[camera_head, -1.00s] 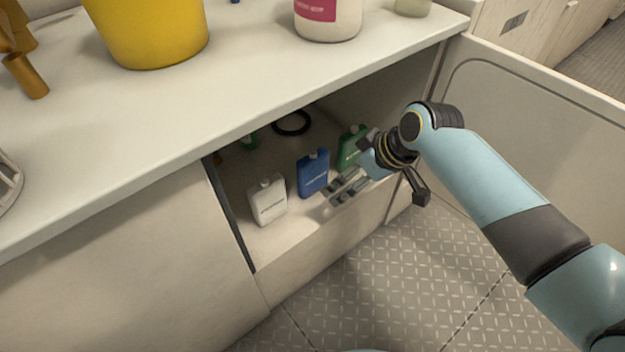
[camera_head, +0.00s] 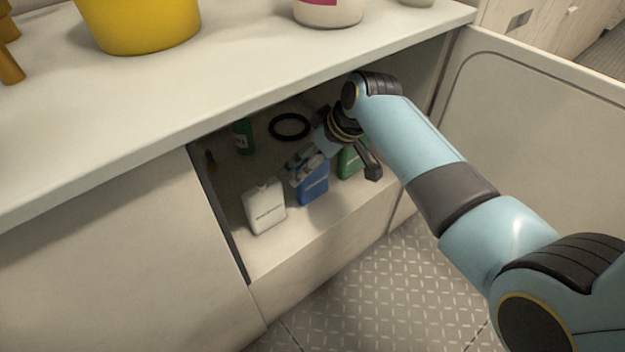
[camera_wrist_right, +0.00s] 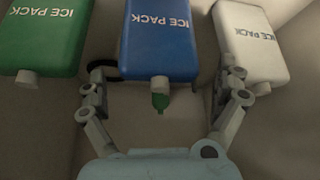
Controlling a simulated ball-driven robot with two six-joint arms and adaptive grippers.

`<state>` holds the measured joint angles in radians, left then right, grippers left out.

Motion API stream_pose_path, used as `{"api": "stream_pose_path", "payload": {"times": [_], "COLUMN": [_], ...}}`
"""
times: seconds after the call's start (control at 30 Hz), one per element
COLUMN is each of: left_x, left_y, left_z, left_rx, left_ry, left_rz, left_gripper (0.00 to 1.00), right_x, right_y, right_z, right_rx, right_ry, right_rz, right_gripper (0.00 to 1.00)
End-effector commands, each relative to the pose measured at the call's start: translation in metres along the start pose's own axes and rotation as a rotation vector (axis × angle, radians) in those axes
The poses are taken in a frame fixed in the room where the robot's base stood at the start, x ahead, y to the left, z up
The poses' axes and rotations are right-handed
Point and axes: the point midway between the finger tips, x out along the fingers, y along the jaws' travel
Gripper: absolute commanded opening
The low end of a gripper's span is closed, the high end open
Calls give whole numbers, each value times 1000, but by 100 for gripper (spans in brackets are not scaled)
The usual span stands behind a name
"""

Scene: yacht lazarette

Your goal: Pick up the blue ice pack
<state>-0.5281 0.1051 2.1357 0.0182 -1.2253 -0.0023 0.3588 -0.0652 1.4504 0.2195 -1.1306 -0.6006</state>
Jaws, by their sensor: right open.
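The blue ice pack (camera_head: 313,188) stands upright inside the open locker, between a white ice pack (camera_head: 265,207) and a green ice pack (camera_head: 351,162). My right gripper (camera_head: 299,167) is open at the top of the blue pack and hides part of it. In the right wrist view, the blue pack (camera_wrist_right: 160,42) lies ahead between my two spread fingers, with its cap toward me. The green pack (camera_wrist_right: 42,38) is on the left there and the white pack (camera_wrist_right: 250,42) on the right, close to a finger. My left gripper is not in view.
A black ring (camera_head: 290,127) and a green bottle (camera_head: 243,137) are deeper in the locker. The counter (camera_head: 120,128) overhangs the opening. The open locker door (camera_head: 540,125) stands at the right. A yellow bucket (camera_head: 140,25) is on the counter.

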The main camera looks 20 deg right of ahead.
Motion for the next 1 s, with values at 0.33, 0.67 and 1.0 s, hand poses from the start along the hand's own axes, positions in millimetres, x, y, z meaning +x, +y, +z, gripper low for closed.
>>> {"api": "stream_pose_path", "payload": {"times": [0.33,0.67,1.0], "left_x": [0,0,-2], "left_y": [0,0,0], "left_z": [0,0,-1], "left_rx": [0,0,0], "left_ry": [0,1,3], "left_rz": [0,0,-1], "left_gripper": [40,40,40], "right_x": [-1,-1,-2], "right_y": [0,0,0], "right_z": [-1,0,-2], "right_rx": [0,0,0], "right_ry": [1,1,3], "right_rz": [0,0,1], "right_gripper": [67,24,20]}}
